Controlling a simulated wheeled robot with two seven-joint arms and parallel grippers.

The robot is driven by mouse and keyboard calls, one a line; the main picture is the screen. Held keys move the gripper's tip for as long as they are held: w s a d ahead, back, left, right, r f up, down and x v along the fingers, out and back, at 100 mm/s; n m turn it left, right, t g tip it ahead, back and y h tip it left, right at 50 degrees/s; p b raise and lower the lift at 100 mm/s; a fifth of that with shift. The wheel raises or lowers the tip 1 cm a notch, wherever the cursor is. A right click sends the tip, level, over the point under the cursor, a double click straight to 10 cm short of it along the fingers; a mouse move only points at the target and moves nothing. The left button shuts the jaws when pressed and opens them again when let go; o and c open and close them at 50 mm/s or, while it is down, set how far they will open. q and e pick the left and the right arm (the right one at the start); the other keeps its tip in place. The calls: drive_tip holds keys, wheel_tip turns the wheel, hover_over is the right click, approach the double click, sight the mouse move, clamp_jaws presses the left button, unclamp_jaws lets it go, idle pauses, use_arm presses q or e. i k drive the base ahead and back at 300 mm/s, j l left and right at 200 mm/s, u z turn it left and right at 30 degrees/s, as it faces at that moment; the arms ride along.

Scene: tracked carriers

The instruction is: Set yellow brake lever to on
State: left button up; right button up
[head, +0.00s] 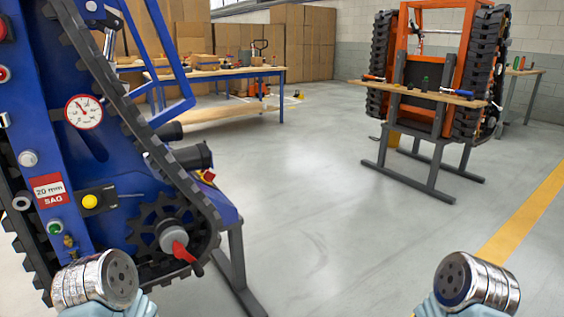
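No yellow brake lever can be made out in the head view. The near tracked carrier (130,158) is blue, stands on its side frame at the left and is cut off by the picture edge. Its visible controls include a red-handled rotary switch (182,250) at its lower end, a yellow round button (90,201) and a green button (54,227). An orange tracked carrier (462,77) stands upright farther back at the right. Only chrome and pale blue parts of my two arms show at the bottom edge. Neither gripper's fingers are visible.
A wooden shelf (418,92) with tools is in front of the orange carrier, on dark stand legs (432,180). A workbench (230,72) and stacked cardboard boxes (305,42) are at the back. The grey floor (310,200) between the carriers is clear, with a yellow stripe (525,217) at right.

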sight(89, 202)
drive_tip(key=u, duration=1.05)
